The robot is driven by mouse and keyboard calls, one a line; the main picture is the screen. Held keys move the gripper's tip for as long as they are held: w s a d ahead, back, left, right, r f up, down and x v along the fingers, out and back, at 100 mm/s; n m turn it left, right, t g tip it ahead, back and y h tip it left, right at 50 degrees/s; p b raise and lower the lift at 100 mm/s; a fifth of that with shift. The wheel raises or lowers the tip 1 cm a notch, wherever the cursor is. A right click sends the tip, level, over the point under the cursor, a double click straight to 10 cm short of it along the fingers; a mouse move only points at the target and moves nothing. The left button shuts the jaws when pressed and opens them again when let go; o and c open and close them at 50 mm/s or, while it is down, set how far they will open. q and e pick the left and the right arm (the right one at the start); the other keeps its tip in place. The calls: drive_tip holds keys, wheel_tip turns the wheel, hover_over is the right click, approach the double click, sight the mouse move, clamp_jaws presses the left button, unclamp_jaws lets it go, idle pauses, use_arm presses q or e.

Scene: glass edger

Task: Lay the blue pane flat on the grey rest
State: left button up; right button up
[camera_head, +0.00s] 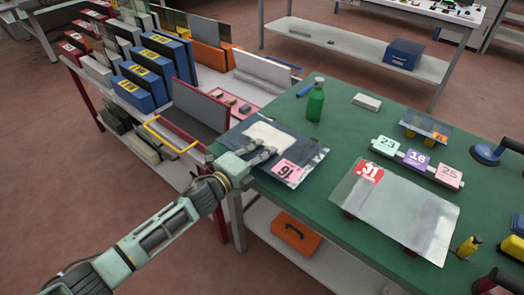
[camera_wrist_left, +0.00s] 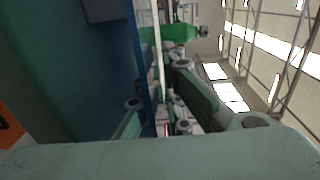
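A dark, bluish see-through pane (camera_head: 312,154) with a pink number label lies about flat at the left end of the green table. A white pad or cloth (camera_head: 268,136) shows on or through it. My left gripper (camera_head: 262,154) is at the pane's left edge, its fingers over the pale patch. In the left wrist view, turned on its side, the gripper's fingers (camera_wrist_left: 160,112) stand either side of a thin pale edge; I cannot tell whether they press on it. No grey rest can be made out under the pane. My right gripper is not in view.
A clear pane (camera_head: 400,215) with a red label lies raised to the right. Behind it are a green bottle (camera_head: 316,103), number cards (camera_head: 417,158) and a small pane on orange supports (camera_head: 426,126). A rack of upright panes and blue binders (camera_head: 172,57) stands left.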

use_arm(q)
drive_tip(key=o, duration=0.4)
drive_tip(key=shift+s+f, duration=0.1)
drive_tip(key=shift+f, duration=0.05)
drive_tip(key=v, duration=1.2)
